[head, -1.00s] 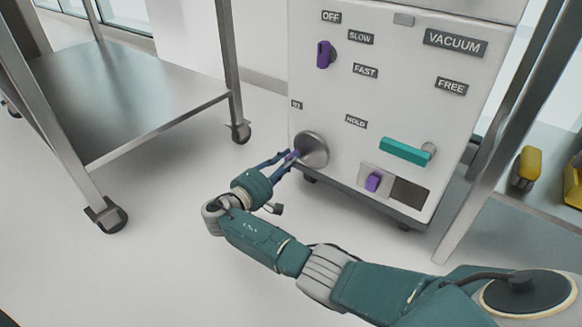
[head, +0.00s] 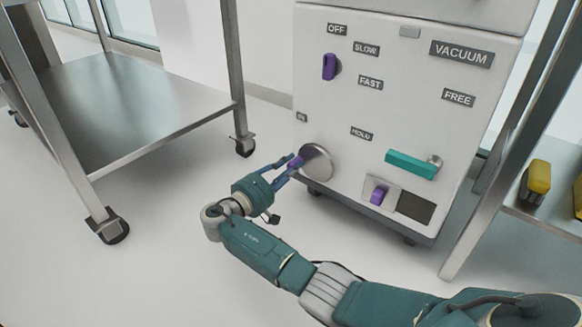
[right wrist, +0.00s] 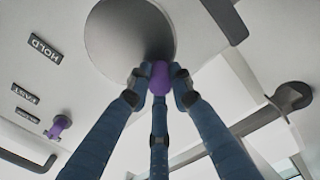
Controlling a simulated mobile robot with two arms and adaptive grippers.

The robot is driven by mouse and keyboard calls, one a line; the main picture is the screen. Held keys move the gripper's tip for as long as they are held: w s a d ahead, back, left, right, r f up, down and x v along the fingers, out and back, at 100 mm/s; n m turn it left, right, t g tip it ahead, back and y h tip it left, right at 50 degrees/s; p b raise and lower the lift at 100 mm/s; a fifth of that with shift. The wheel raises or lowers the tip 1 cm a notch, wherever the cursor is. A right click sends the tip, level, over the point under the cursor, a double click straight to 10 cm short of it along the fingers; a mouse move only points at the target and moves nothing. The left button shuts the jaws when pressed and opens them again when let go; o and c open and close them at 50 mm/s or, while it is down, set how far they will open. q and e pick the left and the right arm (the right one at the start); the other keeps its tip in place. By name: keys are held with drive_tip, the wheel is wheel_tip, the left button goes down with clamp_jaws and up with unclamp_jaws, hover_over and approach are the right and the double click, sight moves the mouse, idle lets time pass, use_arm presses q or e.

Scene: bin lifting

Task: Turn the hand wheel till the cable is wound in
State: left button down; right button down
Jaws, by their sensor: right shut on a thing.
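The hand wheel (head: 318,163) is a round grey metal disc low on the left of the white machine's front panel. It also shows in the right wrist view (right wrist: 125,30). A purple handle knob (head: 296,162) stands out from the wheel near its left edge in the head view. My right gripper (head: 293,164) is shut on this knob; in the right wrist view its blue fingers close around the purple knob (right wrist: 160,80). No cable can be made out in either view. My left gripper is not in view.
The white machine (head: 345,110) also carries a purple selector (head: 329,66), a teal lever (head: 410,164) and a small purple switch (head: 378,194). A metal table (head: 130,100) on casters stands left. A metal frame leg (head: 470,215) stands close on the right. Floor between is clear.

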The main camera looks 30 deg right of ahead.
drive_tip(key=shift+w+a, duration=0.2)
drive_tip(key=c, duration=1.6)
unclamp_jaws()
drive_tip(key=shift+v, duration=3.75)
